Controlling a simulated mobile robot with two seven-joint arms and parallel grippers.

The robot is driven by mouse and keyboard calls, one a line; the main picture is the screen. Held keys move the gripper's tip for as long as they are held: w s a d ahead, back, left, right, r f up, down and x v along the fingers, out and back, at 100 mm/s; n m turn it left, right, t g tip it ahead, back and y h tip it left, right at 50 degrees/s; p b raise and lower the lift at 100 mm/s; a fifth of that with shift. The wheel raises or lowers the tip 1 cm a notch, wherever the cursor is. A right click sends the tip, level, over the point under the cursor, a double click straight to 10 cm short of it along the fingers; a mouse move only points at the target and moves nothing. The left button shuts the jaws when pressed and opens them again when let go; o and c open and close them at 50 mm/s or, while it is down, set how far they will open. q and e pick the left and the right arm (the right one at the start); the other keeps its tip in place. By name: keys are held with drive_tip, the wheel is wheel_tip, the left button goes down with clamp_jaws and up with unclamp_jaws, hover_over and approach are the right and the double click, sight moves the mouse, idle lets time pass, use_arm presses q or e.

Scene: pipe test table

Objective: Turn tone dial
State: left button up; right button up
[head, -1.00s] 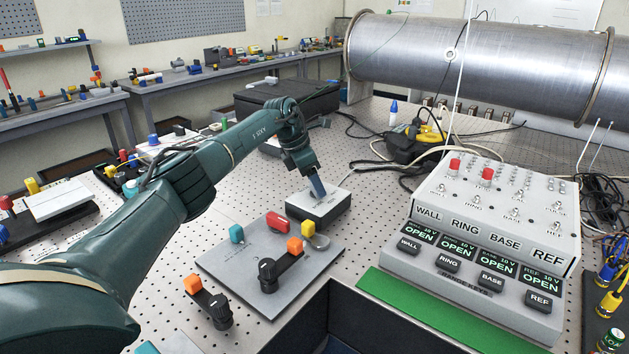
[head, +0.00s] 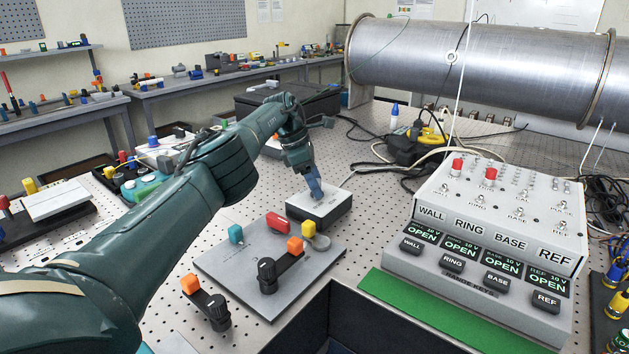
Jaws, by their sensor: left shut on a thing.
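A small white-topped box with dark sides (head: 330,212) stands on the perforated table near the middle of the head view. My left gripper (head: 316,194) points down onto the top of this box, with its blue-grey fingers at the surface. It is shut on the tone dial, which the fingers hide. The dial's setting cannot be read. My right gripper is not in view.
A grey plate (head: 222,252) with coloured blocks and a black knob lies in front of the box. A switch console (head: 490,225) stands at the right. A large metal pipe (head: 480,60) lies behind. A dark open bin (head: 345,320) is at the front.

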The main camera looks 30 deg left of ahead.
use_arm(q)
drive_tip(key=shift+f, duration=0.1)
drive_tip(key=o, duration=1)
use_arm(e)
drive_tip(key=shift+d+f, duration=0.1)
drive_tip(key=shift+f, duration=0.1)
use_arm(q)
drive_tip(key=shift+r, duration=0.35)
drive_tip(key=b+v, duration=0.3)
drive_tip(key=v, duration=0.1)
drive_tip(key=shift+s+a, duration=0.1)
drive_tip(key=shift+a, duration=0.1)
drive_tip(key=p+v, duration=0.4)
drive_tip(key=v, duration=0.4)
drive_tip(key=shift+r+p, duration=0.25)
drive_tip(key=shift+p, duration=0.15)
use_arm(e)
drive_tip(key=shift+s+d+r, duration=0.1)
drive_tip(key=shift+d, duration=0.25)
